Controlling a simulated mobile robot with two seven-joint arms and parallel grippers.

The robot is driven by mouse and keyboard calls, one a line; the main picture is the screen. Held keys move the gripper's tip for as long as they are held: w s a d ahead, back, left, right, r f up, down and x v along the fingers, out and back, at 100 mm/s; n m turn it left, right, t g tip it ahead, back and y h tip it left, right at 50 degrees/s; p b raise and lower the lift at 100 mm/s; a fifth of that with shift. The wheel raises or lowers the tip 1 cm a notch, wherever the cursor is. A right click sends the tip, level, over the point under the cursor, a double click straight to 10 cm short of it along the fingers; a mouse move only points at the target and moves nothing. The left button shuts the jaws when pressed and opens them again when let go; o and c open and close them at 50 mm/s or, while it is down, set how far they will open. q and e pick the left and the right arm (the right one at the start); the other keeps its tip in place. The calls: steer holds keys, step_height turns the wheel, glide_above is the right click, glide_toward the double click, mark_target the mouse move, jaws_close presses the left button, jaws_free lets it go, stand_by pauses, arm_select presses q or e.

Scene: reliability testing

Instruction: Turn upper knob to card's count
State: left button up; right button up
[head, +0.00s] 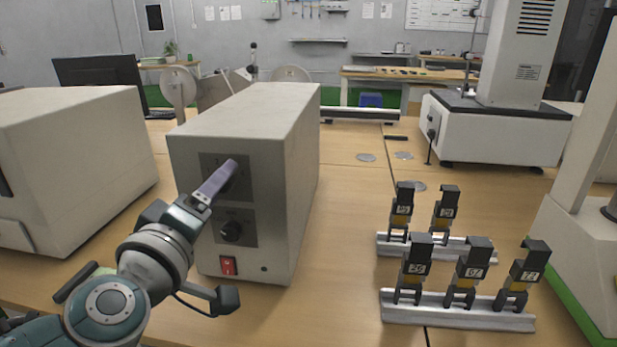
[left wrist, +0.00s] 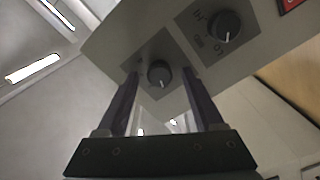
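The beige box (head: 280,165) stands on the wooden bench with two knobs on its front. My left gripper (head: 232,166) reaches the upper plate and hides the upper knob in the head view. In the left wrist view the black upper knob (left wrist: 159,73) shows a white pointer line, and my left gripper's fingers (left wrist: 161,80) stand open on either side of it, with gaps visible. The lower knob (head: 231,230) is below it, clear of the gripper, and also shows in the left wrist view (left wrist: 224,25). I cannot make out a card. My right gripper is out of view.
A red switch (head: 228,265) sits under the lower knob. Several numbered black clamps stand on two metal rails (head: 458,312) at right. Another beige box (head: 75,165) is at left. The bench between the box and the rails is clear.

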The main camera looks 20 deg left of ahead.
arm_select(q)
jaws_close()
stand_by(0.3)
stand_by(0.3)
steer(key=shift+m+p, duration=2.15)
steer(key=shift+m, duration=2.25)
steer(key=shift+o, duration=0.2)
jaws_free()
steer(key=shift+s, duration=0.1)
